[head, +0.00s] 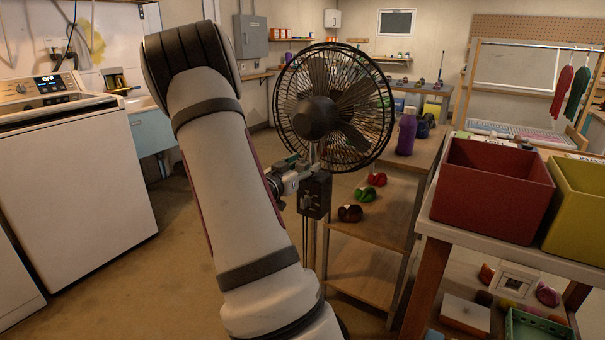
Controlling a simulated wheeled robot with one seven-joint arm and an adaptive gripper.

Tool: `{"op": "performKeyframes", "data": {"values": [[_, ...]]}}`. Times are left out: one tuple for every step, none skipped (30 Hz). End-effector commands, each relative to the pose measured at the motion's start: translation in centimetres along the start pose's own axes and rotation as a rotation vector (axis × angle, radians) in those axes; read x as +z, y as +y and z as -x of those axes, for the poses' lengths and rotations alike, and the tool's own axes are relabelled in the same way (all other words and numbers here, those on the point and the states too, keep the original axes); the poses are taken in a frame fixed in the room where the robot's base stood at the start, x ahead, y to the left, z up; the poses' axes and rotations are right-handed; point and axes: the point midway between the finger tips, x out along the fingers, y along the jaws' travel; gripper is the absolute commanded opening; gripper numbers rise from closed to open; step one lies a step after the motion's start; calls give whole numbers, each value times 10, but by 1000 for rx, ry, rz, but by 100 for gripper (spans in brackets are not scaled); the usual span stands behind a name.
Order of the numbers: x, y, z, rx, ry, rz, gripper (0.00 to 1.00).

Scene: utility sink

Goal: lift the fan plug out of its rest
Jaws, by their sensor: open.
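A black fan (335,108) with a round wire cage stands right of my arm. A black box (315,194) sits on its stand below the cage. My gripper (298,182) shows small, just right of my forearm and close to the left side of this box. It is open. My forearm hides part of it. I cannot make out the fan plug or its rest, and cannot tell whether the gripper touches anything.
A wooden shelf unit (362,282) with several coloured items stands right of the fan stand. Red (492,190) and yellow (582,212) bins stand on a table at the right. A white washer (75,175) is at the left. Floor between them is clear.

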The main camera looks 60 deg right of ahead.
Motion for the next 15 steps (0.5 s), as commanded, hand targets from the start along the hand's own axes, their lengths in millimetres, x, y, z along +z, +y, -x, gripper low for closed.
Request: {"op": "performKeyframes", "data": {"values": [[0,0,0,0,0,0,52],[0,0,0,0,0,0,52],[0,0,0,0,0,0,52],[0,0,0,0,0,0,52],[0,0,0,0,0,0,52],[0,0,0,0,0,0,43],[0,0,0,0,0,0,36],[0,0,0,0,0,0,29],[0,0,0,0,0,0,20],[0,0,0,0,0,0,13],[0,0,0,0,0,0,6],[0,0,0,0,0,0,0],[0,0,0,0,0,0,0],[0,0,0,0,0,0,0],[0,0,0,0,0,0,0]]}}
